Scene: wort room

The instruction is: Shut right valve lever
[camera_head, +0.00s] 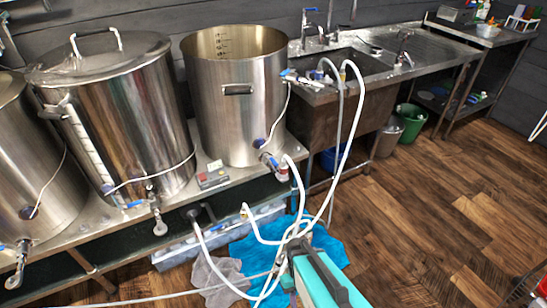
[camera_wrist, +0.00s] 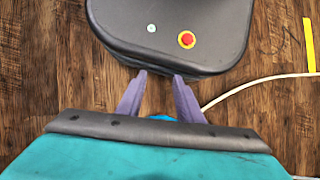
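The right valve lever (camera_head: 265,157) is a small blue handle on the valve low on the front of the open right kettle (camera_head: 238,100). A white hose joins that valve. The lever's exact angle is too small to tell. My gripper (camera_wrist: 159,75) shows in the wrist view with two purple fingers spread apart and nothing between them. It points down toward the wooden floor and my own dark base, away from the valve. In the head view my teal arm is at the bottom centre, and the fingertips cannot be made out.
A lidded middle kettle (camera_head: 125,115) and a left kettle (camera_head: 32,160) stand on the same metal bench, each with its own valve. White hoses (camera_head: 335,165) loop in front of the right kettle. Blue cloth (camera_head: 325,250) lies on the floor. Open floor is at the right.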

